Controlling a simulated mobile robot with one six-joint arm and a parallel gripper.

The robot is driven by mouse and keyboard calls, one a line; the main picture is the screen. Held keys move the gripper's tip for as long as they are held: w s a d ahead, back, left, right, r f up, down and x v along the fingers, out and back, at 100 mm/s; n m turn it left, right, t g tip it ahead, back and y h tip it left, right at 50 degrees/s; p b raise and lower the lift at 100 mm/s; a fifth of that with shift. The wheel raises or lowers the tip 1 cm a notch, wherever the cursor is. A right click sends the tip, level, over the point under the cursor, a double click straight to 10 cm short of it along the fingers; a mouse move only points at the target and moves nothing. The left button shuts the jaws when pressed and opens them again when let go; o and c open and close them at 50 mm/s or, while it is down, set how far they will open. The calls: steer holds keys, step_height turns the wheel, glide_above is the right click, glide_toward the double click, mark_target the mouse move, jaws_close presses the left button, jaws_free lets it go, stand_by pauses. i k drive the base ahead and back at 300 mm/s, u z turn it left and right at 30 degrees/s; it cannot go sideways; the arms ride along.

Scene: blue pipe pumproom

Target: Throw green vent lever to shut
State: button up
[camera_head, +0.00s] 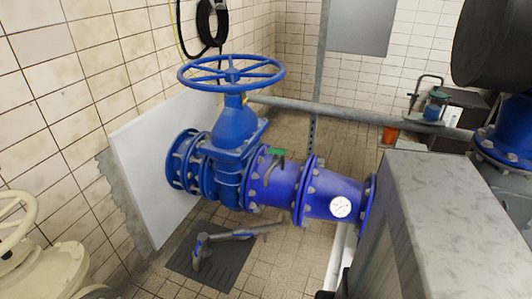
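The green vent lever (276,152) is a small handle on top of the blue pipe, just right of the large blue valve body. It lies roughly level in the picture, with a short stem below it. At this size I cannot tell whether it stands open or shut. A grey jointed arm with blue caps, which looks like mine, stands low in front of the pipe. Its far end, where my gripper (276,228) appears to be, is below the pipe and apart from the lever. The fingers are too small to make out.
A blue handwheel (231,73) stands above the valve, left of the lever. A round white gauge (340,207) sits on the pipe to the right. A grey metal box (430,220) fills the right foreground. A cream valve (45,250) is at lower left. Tiled floor shows in front.

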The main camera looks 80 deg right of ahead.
mark_target(277, 152)
steer(key=u, duration=0.15)
steer(key=k, duration=2)
steer(key=z, duration=1)
steer(key=i, duration=0.9)
steer(key=u, duration=0.1)
